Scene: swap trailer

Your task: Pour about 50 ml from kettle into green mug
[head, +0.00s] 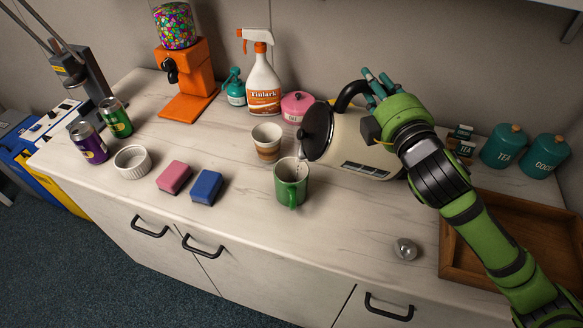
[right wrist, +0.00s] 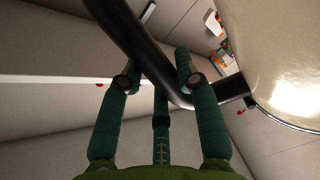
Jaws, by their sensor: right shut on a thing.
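The cream kettle (head: 352,145) with a black lid is tilted to the left above the counter. Its spout points down over the green mug (head: 290,184), and a thin pale streak shows between spout and mug; I cannot tell how much is in the mug. The mug stands upright on the counter. My right gripper (head: 378,84) is shut on the kettle's black handle. In the right wrist view, its green fingers (right wrist: 155,85) are around the dark handle (right wrist: 135,40), with the cream kettle body (right wrist: 285,60) at right. My left gripper is not in view.
A striped cup (head: 266,142) stands close behind the mug. Pink (head: 174,177) and blue (head: 206,187) sponges lie to its left. A spray bottle (head: 263,80) and pink pot (head: 297,106) are behind. A wooden tray (head: 530,215) and glass ball (head: 405,249) are at right.

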